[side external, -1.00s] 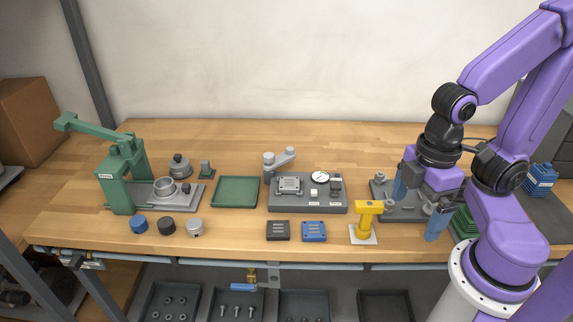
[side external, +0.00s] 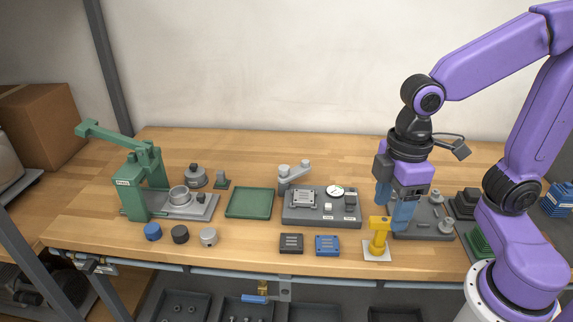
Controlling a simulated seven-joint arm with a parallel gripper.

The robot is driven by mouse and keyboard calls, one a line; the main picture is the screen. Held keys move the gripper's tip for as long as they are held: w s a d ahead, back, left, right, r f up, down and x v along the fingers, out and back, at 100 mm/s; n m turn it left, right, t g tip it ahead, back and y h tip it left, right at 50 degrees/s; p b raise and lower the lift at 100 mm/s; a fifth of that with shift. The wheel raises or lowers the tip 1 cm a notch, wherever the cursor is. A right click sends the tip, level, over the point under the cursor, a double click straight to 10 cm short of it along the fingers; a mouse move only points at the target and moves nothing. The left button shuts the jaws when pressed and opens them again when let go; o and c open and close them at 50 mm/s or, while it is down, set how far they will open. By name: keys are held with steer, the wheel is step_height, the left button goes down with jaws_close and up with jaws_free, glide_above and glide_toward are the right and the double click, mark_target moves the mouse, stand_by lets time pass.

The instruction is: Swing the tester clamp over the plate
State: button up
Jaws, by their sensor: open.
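The tester (side external: 318,217) is a grey block in the middle of the bench. It carries a small metal plate (side external: 304,198), a round white gauge (side external: 335,190) and small buttons. The grey tester clamp (side external: 294,174) is an arm on a post at the block's back left corner. It points right and back, behind the plate and not over it. My gripper (side external: 393,208) has blue fingers pointing down. It is open, to the right of the tester and apart from the clamp, with nothing seen between the fingers.
A yellow T-shaped piece (side external: 379,236) stands on a white pad just in front of my gripper. A grey fixture (side external: 428,222) is behind and right. Black (side external: 291,243) and blue (side external: 327,245) blocks lie before the tester. A green tray (side external: 249,203) and green press (side external: 140,185) are left.

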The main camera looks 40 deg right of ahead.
steer(key=w+a+r, duration=0.3)
steer(key=w, duration=0.7)
steer(key=r+m, duration=0.2)
steer(key=m, duration=0.1)
glide_above(285, 167)
step_height(285, 167, down, 18)
steer(key=shift+s+r, duration=0.1)
steer(key=shift+r, duration=0.05)
jaws_close()
